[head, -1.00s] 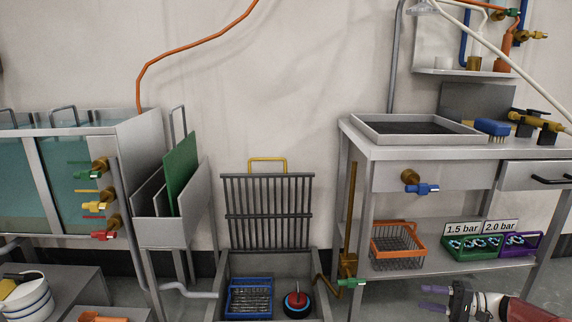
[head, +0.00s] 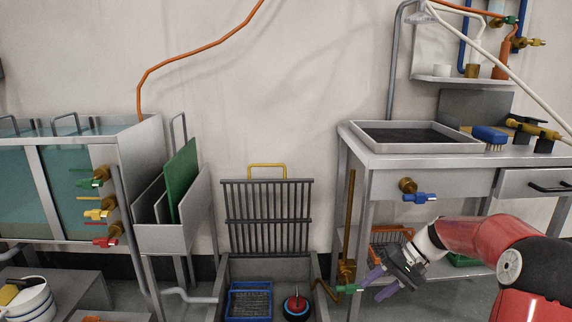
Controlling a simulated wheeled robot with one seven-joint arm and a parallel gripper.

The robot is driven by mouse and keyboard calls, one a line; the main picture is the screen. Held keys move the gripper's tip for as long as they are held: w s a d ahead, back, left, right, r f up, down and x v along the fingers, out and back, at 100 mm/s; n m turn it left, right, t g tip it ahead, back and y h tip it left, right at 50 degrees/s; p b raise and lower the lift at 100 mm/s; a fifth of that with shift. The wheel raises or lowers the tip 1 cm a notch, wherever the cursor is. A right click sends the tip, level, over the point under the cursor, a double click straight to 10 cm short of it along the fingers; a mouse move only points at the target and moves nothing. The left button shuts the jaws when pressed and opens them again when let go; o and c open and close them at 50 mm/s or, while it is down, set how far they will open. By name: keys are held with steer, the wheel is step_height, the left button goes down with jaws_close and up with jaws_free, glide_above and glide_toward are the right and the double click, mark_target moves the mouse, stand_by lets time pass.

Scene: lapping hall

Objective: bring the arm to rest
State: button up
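My gripper (head: 374,284) is at the lower right of the head view, at the end of my red and black arm. Its two purple-tipped fingers point left and stand apart with nothing between them. The gripper is in front of the bench's lower shelf, close to the brass pipe with the green-handled valve (head: 350,288). I cannot tell whether it touches the pipe. My arm hides most of the lower shelf.
The steel bench (head: 450,160) carries a tray (head: 365,141) and a blue brush (head: 490,134). An orange basket (head: 388,236) is partly hidden behind my arm. A floor trough (head: 222,275) holds a blue basket (head: 249,287) and a red-and-blue round object (head: 296,305). Tanks stand at left.

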steer(key=s+a+r+n+t+h+p, duration=0.1)
steer(key=s+a+r+h, duration=0.2)
steer(key=s+r, duration=0.25)
steer(key=s+a+r+n+h+p, duration=0.1)
steer(key=s+a+r+h, duration=0.3)
steer(key=s, duration=0.3)
steer(key=s+r+t+p, duration=0.1)
steer(key=s+r+t, duration=0.1)
steer(key=s, duration=0.5)
steer(key=s+r+t+h+p, duration=0.1)
steer(key=s+r+t, duration=0.2)
steer(key=s, duration=0.5)
steer(key=shift+s+n+h, duration=0.25)
steer(key=shift+n+h, duration=0.05)
steer(key=shift+n, duration=0.1)
steer(key=shift+c, duration=0.3)
